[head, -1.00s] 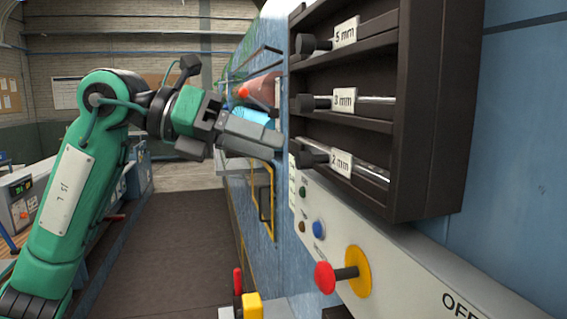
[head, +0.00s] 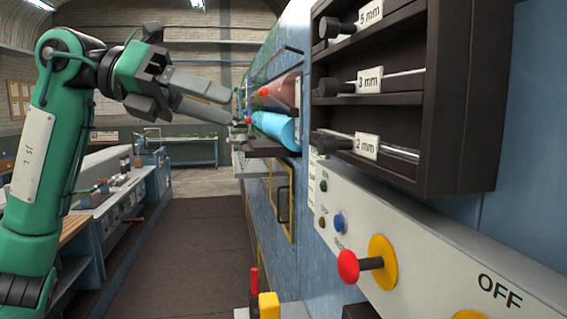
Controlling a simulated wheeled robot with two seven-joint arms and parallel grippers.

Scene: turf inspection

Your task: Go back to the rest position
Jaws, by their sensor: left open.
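My left gripper (head: 222,104) is in the upper left part of the head view, on the green arm that comes in from the left. Its two grey fingers point right and stand apart, with nothing between them. The fingertips are near a blue cylinder (head: 274,128) and a reddish-brown cylinder (head: 283,91) on the blue machine; whether they touch anything there I cannot tell. My right gripper is not in view.
At right, a dark rack (head: 456,95) holds rods labelled 5 mm, 3 mm and 2 mm. Below it, a pale panel (head: 440,262) carries a red knob (head: 348,266) and buttons. A workbench (head: 98,200) stands at left. The dark floor strip (head: 195,255) between is clear.

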